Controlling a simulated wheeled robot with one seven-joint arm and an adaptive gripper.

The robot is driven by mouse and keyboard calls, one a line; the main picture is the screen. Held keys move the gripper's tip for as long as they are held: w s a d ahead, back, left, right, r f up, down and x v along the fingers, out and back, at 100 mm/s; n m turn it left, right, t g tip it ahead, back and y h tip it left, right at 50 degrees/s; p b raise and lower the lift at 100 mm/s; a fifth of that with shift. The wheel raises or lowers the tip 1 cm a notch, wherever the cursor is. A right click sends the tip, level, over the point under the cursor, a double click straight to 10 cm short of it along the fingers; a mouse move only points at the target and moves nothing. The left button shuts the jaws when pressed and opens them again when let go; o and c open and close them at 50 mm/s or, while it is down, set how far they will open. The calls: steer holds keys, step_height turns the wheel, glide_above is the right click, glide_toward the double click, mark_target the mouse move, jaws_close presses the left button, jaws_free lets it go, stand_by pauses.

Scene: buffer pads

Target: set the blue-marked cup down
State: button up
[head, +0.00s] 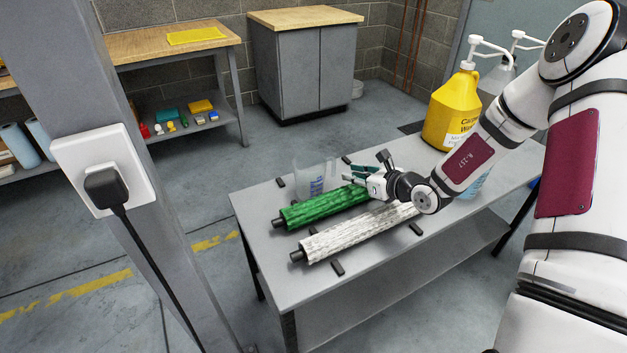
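A clear cup with blue markings (316,187) is at the far left part of the grey table (262,262), behind the green roller. It looks upright, and its base is partly hidden by the green roller. My gripper (347,169) is just right of the cup, above the far end of the green roller, pointing left. Its two fingers look spread, with a gap between them. The fingertips are close to the cup's right side; I cannot tell whether they touch it.
A green roller (325,206) and a white roller (350,235) lie across the table, with small black pads (337,268) around them. A yellow pump jug (452,110) stands at the far right end. A grey post (110,90) rises at the left.

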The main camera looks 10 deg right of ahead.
steer(key=b+x, duration=0.2)
steer(key=x, duration=0.5)
steer(key=shift+w+a+f, duration=0.1)
steer(key=shift+w+f, duration=0.05)
steer(key=shift+w, duration=0.05)
jaws_close()
